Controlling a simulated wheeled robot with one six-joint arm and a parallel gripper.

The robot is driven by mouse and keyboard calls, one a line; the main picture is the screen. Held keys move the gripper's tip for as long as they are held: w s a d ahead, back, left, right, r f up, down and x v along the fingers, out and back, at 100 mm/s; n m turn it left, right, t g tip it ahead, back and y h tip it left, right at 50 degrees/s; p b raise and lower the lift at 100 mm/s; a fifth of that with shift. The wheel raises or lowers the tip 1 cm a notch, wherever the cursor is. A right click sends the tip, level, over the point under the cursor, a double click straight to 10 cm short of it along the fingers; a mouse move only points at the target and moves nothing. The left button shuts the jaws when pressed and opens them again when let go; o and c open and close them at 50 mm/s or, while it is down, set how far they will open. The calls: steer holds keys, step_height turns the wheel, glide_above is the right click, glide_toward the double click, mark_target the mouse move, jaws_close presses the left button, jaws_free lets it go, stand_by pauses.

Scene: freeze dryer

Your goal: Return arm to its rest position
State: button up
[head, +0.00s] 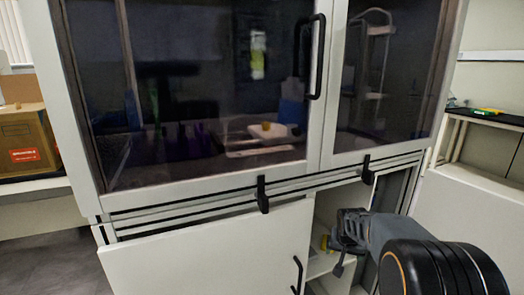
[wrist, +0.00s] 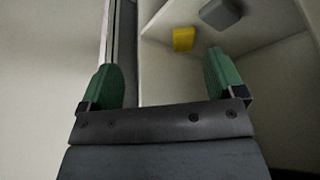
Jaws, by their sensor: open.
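My gripper (head: 338,240) is in front of the open lower compartment of the white cabinet, at the lower right of the head view. In the wrist view my gripper (wrist: 165,82) has its two green fingertips well apart, with nothing held between them. The edge of a white panel runs up between the fingers in that view. A yellow object (wrist: 183,38) and a grey block (wrist: 220,13) lie inside the compartment beyond the right finger. My arm reaches in from the lower right of the head view.
The lower cabinet door (head: 215,255) has a black handle (head: 297,275) close to my gripper. Glass doors with a black handle (head: 318,58) rise above. A cardboard box (head: 28,140) stands at the left. A side bench (head: 480,185) is at the right.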

steer(key=s+a+r+n+p, duration=0.1)
steer(key=s+a+r+p, duration=0.2)
steer(key=s+r+p, duration=0.5)
steer(key=s+a+r+n+y+p, duration=0.1)
steer(key=s+a+r+p, duration=0.2)
steer(key=s+r+p, duration=0.5)
steer(key=s+a+r+n+p, duration=0.2)
steer(key=s+r+p, duration=0.6)
steer(key=r, duration=0.8)
steer(key=shift+a+g+y+p, duration=0.3)
steer(key=shift+a+p, duration=0.2)
steer(key=shift+a, duration=0.25)
